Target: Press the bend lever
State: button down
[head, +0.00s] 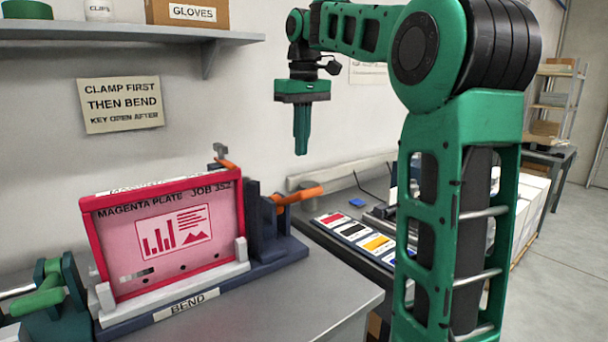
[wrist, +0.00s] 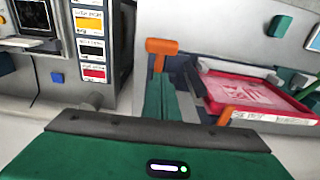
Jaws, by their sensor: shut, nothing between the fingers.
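The bend unit (head: 203,304) stands on the bench, labelled BEND on its front, with a magenta plate (head: 130,255) in a red frame. A large orange-handled lever (head: 300,195) sticks out from its right side; it also shows in the wrist view (wrist: 162,46). A smaller orange handle (head: 226,163) is at the back of the unit and also shows in the wrist view (wrist: 225,115). I cannot tell for certain which is the bend lever. My gripper (head: 301,152) is shut and empty, pointing down, above the large orange handle and apart from it.
A shelf (head: 120,32) with boxes is on the wall at upper left. A green device (head: 50,290) stands left of the bend unit. A colour chart (head: 355,240) and a blue block (head: 357,203) lie to the right. The bench (head: 330,290) is clear in front.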

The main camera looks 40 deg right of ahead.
jog(key=shift+s+a+f, duration=0.1)
jog(key=shift+f, duration=1.8)
jog(key=shift+s+f, duration=0.55)
jog(key=shift+f, duration=0.25)
jog(key=shift+s+f, duration=0.5)
jog(key=shift+f, duration=0.3)
jog(key=shift+d, duration=0.2)
